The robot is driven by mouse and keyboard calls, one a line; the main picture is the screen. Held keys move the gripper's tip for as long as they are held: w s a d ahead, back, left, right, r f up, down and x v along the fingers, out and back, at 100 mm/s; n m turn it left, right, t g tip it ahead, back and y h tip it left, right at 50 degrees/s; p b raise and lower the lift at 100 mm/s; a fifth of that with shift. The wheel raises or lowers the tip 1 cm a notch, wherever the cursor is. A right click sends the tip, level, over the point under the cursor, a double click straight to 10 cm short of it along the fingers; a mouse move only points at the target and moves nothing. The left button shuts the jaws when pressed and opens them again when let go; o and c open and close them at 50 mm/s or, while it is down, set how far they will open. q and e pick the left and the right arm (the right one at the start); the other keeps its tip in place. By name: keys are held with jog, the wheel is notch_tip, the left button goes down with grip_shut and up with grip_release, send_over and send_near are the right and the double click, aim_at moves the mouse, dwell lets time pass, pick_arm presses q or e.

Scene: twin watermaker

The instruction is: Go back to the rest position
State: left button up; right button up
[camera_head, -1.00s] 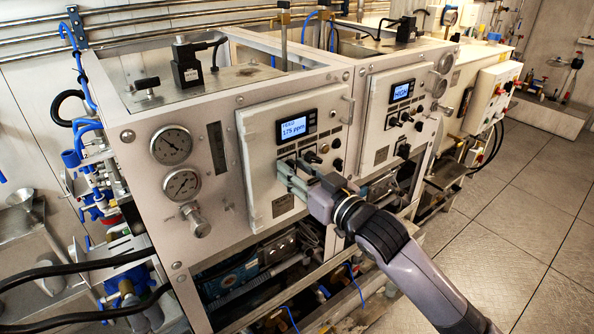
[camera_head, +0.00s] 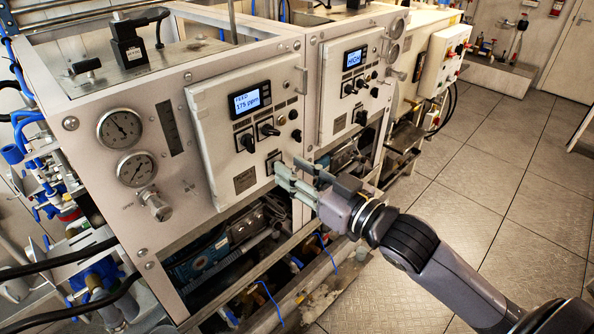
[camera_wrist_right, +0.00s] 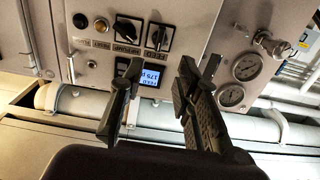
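My right gripper (camera_head: 284,178) reaches in from the lower right of the head view. It is in front of the lower right part of the left control panel (camera_head: 213,145), below its black knobs (camera_head: 258,135). In the right wrist view my right gripper (camera_wrist_right: 172,66) has its two dark fingers spread, with nothing between them. The lit display (camera_wrist_right: 150,79), upside down, and the knobs (camera_wrist_right: 128,29) show beyond the fingers. Whether any fingertip touches the panel I cannot tell. My left gripper is not in view.
A second panel (camera_head: 340,112) with a lit display stands to the right. Two round gauges (camera_head: 120,128) are on the left of the machine. Pipes and an open lower frame lie under the panels. The tiled floor (camera_head: 505,220) on the right is clear.

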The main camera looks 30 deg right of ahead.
jog(key=shift+f, duration=0.1)
dwell(0.4)
